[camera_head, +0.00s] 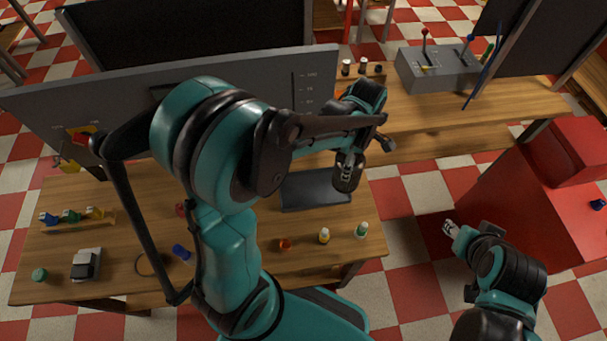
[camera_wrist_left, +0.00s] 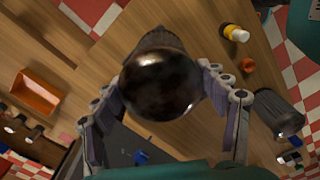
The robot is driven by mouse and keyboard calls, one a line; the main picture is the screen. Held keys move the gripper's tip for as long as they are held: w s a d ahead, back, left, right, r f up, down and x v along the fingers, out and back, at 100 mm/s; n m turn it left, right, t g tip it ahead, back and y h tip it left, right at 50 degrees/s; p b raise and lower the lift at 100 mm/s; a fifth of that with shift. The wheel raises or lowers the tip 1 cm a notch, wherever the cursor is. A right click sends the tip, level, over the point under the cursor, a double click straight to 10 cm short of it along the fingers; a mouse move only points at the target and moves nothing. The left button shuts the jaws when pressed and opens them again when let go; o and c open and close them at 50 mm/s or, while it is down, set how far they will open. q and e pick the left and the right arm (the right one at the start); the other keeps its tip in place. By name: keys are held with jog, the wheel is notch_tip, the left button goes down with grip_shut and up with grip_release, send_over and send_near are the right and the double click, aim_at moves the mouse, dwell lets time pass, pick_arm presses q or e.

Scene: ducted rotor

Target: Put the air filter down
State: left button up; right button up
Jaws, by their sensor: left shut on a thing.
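The air filter looks like a dark, rounded, glossy-ended thing (camera_wrist_left: 160,88) in the left wrist view, with a ribbed dark body behind it. My left gripper (camera_wrist_left: 162,80) is shut on it, one finger on each side. In the head view the air filter (camera_head: 348,177) hangs below my left gripper (camera_head: 349,158), over the right part of the wooden table.
An orange bin (camera_wrist_left: 38,92) shows in the left wrist view. A grey panel (camera_head: 250,80) rises behind the table. A red cabinet (camera_head: 530,190) stands right.

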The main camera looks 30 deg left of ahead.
pick_arm(q)
jog(key=s+a+f+b, duration=0.2)
jog(key=a+f, duration=0.7)
jog(key=f, duration=0.1)
jog(key=shift+a, duration=0.4)
jog(key=shift+s, duration=0.15)
jog(key=shift+f+b, duration=0.25)
jog(key=shift+b, duration=0.05)
jog(key=o, duration=1.1)
